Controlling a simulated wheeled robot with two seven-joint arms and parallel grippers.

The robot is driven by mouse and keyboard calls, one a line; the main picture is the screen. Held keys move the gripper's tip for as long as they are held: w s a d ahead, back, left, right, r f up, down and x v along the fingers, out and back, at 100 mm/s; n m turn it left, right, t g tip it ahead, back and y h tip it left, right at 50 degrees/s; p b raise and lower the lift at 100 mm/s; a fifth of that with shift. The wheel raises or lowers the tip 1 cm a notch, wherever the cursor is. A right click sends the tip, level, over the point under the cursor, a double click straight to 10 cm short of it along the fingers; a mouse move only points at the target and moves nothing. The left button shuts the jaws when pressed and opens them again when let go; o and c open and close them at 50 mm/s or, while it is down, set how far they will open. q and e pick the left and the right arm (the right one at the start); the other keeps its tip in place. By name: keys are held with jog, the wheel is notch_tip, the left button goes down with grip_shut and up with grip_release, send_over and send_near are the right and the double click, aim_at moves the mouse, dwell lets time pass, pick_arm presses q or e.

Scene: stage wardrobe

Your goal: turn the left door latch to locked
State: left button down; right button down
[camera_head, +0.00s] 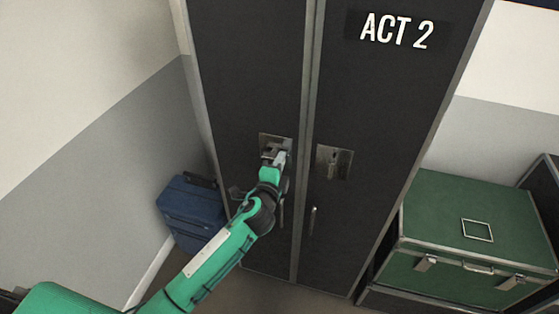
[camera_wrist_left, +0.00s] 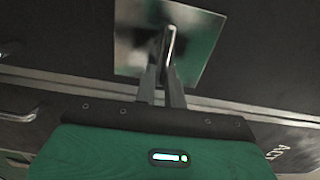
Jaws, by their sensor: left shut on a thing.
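The left door (camera_head: 246,70) of the dark wardrobe is closed and has a metal latch plate (camera_head: 267,137) near its inner edge. My left gripper (camera_head: 276,157) is at this plate, with its fingers shut on the latch. In the left wrist view, the left gripper (camera_wrist_left: 165,75) has its fingertips around the lower part of a slim metal latch lever (camera_wrist_left: 170,40). The lever stands close to upright in that view, in front of the square shiny plate (camera_wrist_left: 199,45). In the head view the gripper covers most of the latch. My right gripper is out of view.
The right door (camera_head: 385,110), marked "ACT 2", has its own latch plate (camera_head: 345,161) and a handle (camera_head: 312,220). A blue case (camera_head: 190,212) stands on the floor at left. A green trunk (camera_head: 470,225) stands at right.

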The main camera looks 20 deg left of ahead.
pick_arm(q)
jog(key=shift+f+m, duration=0.1)
jog(key=shift+m, duration=0.2)
jog(key=c, duration=1.5)
grip_release()
jog(key=s+b, duration=0.2)
jog(key=s, duration=0.5)
jog(key=s+b, duration=0.2)
jog(key=s, duration=0.4)
jog(key=shift+s+a, duration=0.2)
jog(key=shift+s, duration=0.2)
